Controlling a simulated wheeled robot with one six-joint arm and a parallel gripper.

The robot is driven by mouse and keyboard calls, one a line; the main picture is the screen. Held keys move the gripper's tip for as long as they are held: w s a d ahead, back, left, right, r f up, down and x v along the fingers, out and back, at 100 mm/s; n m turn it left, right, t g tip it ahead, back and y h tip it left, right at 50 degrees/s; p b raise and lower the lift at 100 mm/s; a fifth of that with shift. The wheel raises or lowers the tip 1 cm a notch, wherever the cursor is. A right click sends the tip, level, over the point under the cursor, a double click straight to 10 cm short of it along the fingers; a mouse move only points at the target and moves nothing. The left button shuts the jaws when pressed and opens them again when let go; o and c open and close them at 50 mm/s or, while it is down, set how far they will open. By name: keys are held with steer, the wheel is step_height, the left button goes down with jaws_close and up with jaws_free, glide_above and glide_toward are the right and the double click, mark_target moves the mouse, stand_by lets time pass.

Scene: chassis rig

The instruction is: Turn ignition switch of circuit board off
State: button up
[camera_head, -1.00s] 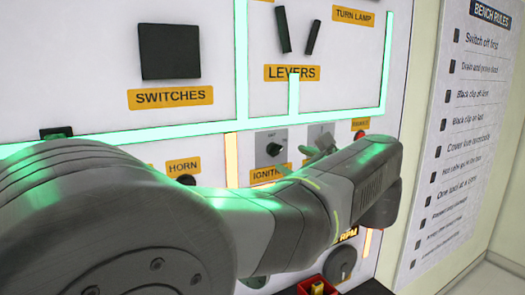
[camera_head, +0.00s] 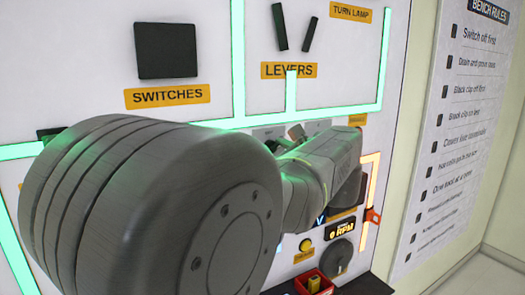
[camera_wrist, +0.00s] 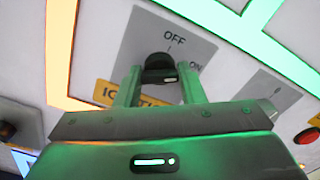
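The ignition switch (camera_wrist: 160,70) is a dark round knob on a grey plate (camera_wrist: 196,42) in the wrist view. OFF is printed above the knob and ON to its upper right. A small pale mark shows on the knob's lower right. My gripper (camera_wrist: 159,82) is open, with one finger on each side of the knob. I cannot tell whether either finger touches it. The fingers partly cover the yellow ignition label (camera_wrist: 108,94). In the head view my arm hides the knob, and only part of my gripper (camera_head: 287,140) shows.
On the board are a black switch panel (camera_head: 167,51), two levers (camera_head: 295,32), glowing green strips and an orange strip (camera_head: 369,200). A dial (camera_head: 336,257) and a red box (camera_head: 314,284) are low down. A red button (camera_wrist: 306,136) is right of my gripper.

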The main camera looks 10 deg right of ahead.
steer(key=c, duration=0.5)
steer(key=shift+o, duration=0.3)
steer(key=shift+f+b, duration=0.1)
steer(key=shift+b, duration=0.2)
steer(key=shift+n+b, duration=6)
steer(key=shift+b, duration=1.05)
